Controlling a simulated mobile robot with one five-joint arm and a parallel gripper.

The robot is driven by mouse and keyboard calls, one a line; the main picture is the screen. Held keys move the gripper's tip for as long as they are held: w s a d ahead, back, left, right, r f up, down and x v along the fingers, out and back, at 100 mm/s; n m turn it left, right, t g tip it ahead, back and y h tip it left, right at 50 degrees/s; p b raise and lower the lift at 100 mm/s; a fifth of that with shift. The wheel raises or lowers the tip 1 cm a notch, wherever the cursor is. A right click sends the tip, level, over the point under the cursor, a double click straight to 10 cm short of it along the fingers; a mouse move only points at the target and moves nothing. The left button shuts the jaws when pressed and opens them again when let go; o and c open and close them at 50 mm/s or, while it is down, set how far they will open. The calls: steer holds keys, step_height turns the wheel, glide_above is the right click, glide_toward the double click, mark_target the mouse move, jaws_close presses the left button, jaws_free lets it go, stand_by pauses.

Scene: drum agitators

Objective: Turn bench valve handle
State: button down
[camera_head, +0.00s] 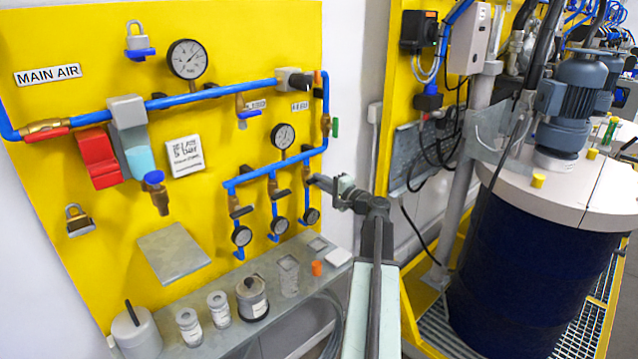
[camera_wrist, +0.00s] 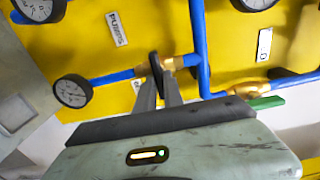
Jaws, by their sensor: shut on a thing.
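The bench valve handle (camera_wrist: 154,66) is a dark, narrow lever on a brass valve (camera_wrist: 167,64) in a blue pipe, seen in the wrist view. My gripper (camera_wrist: 158,82) is shut on this handle, its two fingers reaching up to it from below. In the head view my gripper (camera_head: 314,181) is at the rightmost of three short blue drop pipes on the yellow panel (camera_head: 235,130). The handle's grip end is partly hidden between the fingers.
A small gauge (camera_wrist: 72,91) is left of the valve, and a green handle (camera_wrist: 266,102) is to the right. Below the panel, a grey bench (camera_head: 215,260) holds several jars. A dark blue drum (camera_head: 525,270) stands at the right.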

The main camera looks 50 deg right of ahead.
steer(key=shift+w+r, duration=0.1)
steer(key=c, duration=1.5)
jaws_free()
steer(key=shift+o, duration=0.2)
steer(key=s, duration=0.7)
steer(key=shift+s+a, duration=0.35)
steer(key=shift+s, duration=0.05)
